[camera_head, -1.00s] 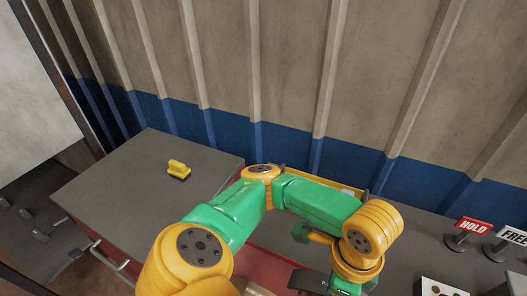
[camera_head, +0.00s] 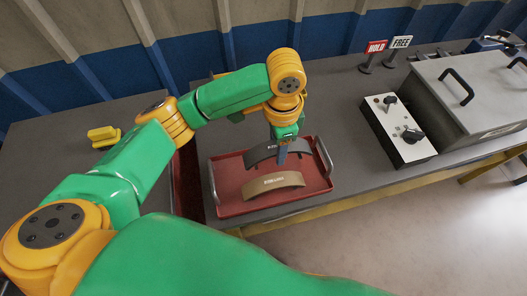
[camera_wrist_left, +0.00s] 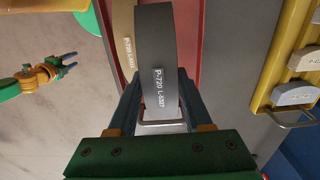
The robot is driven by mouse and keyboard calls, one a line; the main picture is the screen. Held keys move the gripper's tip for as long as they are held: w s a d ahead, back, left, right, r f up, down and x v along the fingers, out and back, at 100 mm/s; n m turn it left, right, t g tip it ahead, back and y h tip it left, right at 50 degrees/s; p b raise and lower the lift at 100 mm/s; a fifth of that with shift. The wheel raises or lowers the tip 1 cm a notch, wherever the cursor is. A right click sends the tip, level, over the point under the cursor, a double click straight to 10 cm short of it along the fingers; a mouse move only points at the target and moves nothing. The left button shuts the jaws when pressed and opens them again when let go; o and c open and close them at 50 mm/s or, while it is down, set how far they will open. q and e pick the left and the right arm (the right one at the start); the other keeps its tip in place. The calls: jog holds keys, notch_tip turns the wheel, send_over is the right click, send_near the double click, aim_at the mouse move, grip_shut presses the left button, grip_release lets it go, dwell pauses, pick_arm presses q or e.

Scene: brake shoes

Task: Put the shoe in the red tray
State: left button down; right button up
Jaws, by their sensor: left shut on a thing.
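My left gripper (camera_head: 282,154) is shut on a dark grey curved brake shoe (camera_head: 262,153), gripped near its middle. The shoe is over the back part of the red tray (camera_head: 228,206); whether it touches the tray floor I cannot tell. A tan shoe (camera_head: 273,186) lies in the front of the tray, beside the dark one. My right gripper (camera_wrist_left: 68,62) shows small in the left wrist view, its jaws apart and empty.
A yellow bin (camera_wrist_left: 265,85) with pale labelled pieces stands beside the tray in the left wrist view. A white control box (camera_head: 397,130), a grey lidded machine (camera_head: 470,95) and HOLD (camera_head: 375,47) and FREE (camera_head: 400,42) signs stand right. A yellow object (camera_head: 103,136) lies left.

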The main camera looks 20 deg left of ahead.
pick_arm(q)
jog(key=a+f, duration=0.1)
jog(key=f, duration=0.1)
jog(key=w+a+f, duration=0.1)
jog(key=a+f, duration=0.1)
jog(key=shift+w+a, duration=0.2)
jog(key=f, duration=0.3)
jog(key=shift+w+a+f+p, duration=0.1)
jog(key=shift+w+f+p, duration=0.15)
jog(key=shift+f+p, duration=0.15)
pick_arm(e)
jog(key=shift+s+a+r, duration=0.1)
jog(key=shift+a+r, duration=0.3)
pick_arm(q)
jog(key=shift+c, duration=1.6)
grip_release()
jog(key=shift+f, duration=0.1)
pick_arm(e)
jog(key=shift+s+d, duration=0.1)
pick_arm(q)
notch_tip(320, 180, up, 12)
jog(key=shift+b, duration=0.3)
pick_arm(e)
jog(key=shift+f, duration=0.2)
pick_arm(q)
jog(key=shift+s, duration=0.1)
